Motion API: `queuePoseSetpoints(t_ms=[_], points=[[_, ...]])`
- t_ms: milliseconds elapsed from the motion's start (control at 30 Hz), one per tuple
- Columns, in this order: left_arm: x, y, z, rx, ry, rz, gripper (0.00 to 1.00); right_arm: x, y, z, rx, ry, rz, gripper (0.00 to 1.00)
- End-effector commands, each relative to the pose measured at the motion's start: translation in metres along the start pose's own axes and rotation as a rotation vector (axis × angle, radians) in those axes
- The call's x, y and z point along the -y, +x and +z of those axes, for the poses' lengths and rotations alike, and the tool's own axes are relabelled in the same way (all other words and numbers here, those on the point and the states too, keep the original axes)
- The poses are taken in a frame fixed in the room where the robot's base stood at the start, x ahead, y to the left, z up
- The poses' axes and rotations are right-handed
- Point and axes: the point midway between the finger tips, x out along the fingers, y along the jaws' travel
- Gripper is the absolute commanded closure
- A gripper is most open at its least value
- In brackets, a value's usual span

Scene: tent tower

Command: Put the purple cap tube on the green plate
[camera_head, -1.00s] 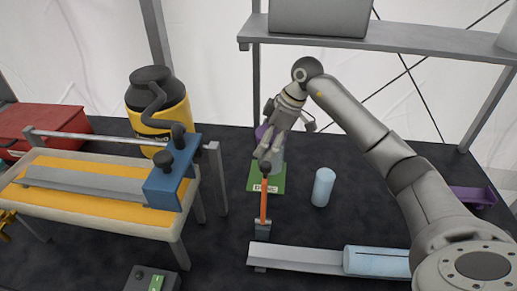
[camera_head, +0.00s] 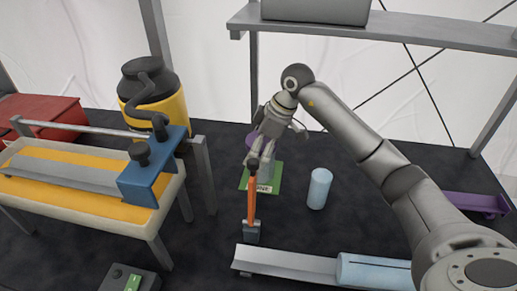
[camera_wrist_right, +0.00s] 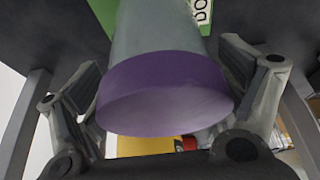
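The purple cap tube (camera_wrist_right: 165,90) fills the middle of the right wrist view, its purple end towards the camera and its grey-green body running away towards the green plate (camera_wrist_right: 197,28). My right gripper's fingers stand on both sides of the tube with visible gaps. Whether the tube touches the plate is hidden. My left gripper is not in view.
A hammer-like tool with an orange handle (camera_head: 251,200) is in front of the plate. A light blue cylinder (camera_head: 319,188) stands to its right. A grey channel (camera_head: 285,262) and a blue cylinder (camera_head: 370,270) lie nearer. A workbench (camera_head: 90,205) is at left, a shelf (camera_head: 400,32) above.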

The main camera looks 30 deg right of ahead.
Motion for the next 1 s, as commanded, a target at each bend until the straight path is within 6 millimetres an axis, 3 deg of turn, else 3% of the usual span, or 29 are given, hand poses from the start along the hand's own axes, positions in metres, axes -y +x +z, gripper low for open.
queuePoseSetpoints(t_ms=[367,467,633,700,1000], points=[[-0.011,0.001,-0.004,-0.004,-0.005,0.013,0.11,-0.001,-0.006,-0.001,-0.003,0.0,0.002,0.08],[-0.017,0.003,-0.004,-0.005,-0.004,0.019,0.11,-0.002,-0.018,0.0,-0.004,0.001,0.005,0.08],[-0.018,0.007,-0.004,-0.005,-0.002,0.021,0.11,-0.002,-0.055,-0.001,-0.005,-0.001,0.008,0.08],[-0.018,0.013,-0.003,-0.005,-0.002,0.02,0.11,-0.002,-0.056,0.021,0.002,0.005,0.004,0.08],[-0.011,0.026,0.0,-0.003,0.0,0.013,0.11,-0.003,-0.081,0.08,0.001,0.004,0.003,0.08]])
